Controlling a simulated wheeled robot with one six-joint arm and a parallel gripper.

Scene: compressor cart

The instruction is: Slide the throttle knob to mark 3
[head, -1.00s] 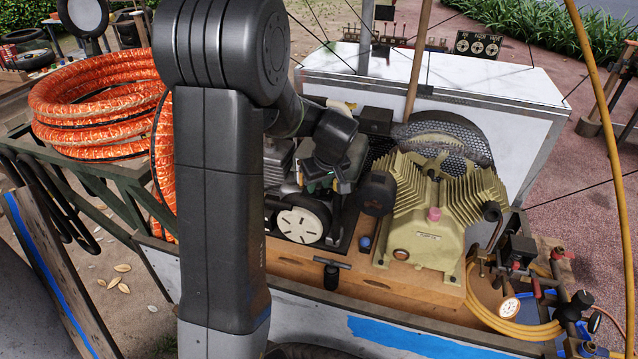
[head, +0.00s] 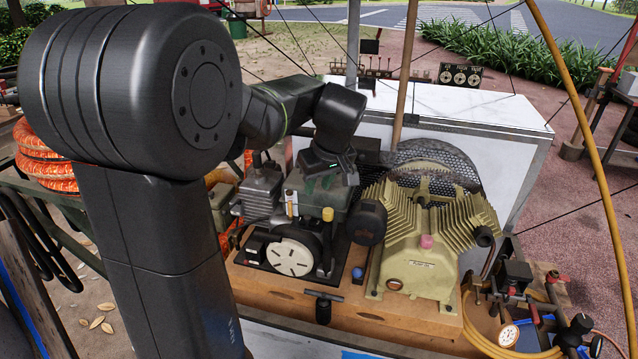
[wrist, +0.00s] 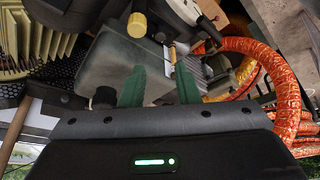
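A small yellow-tipped piece on a pale plate (wrist: 172,52), which may be the throttle knob, shows beyond the fingers in the wrist view. In the head view a small white-and-yellow piece (head: 291,204) stands at the engine's front left and looks like the same part. Mark numbers are too small to read. My gripper (wrist: 160,84) has its two green fingers apart with nothing clearly held between them. In the head view my gripper (head: 326,178) points down over the engine's grey-green tank (head: 322,196). A brass cap (wrist: 137,25) stands near the fingers.
The engine has a white recoil disc (head: 289,257). A yellow finned compressor pump (head: 425,255) stands to its right, with a black wire guard (head: 435,160) behind. A T-handle (head: 323,301) is in front. An orange hose (wrist: 270,75) curves at the right of the wrist view.

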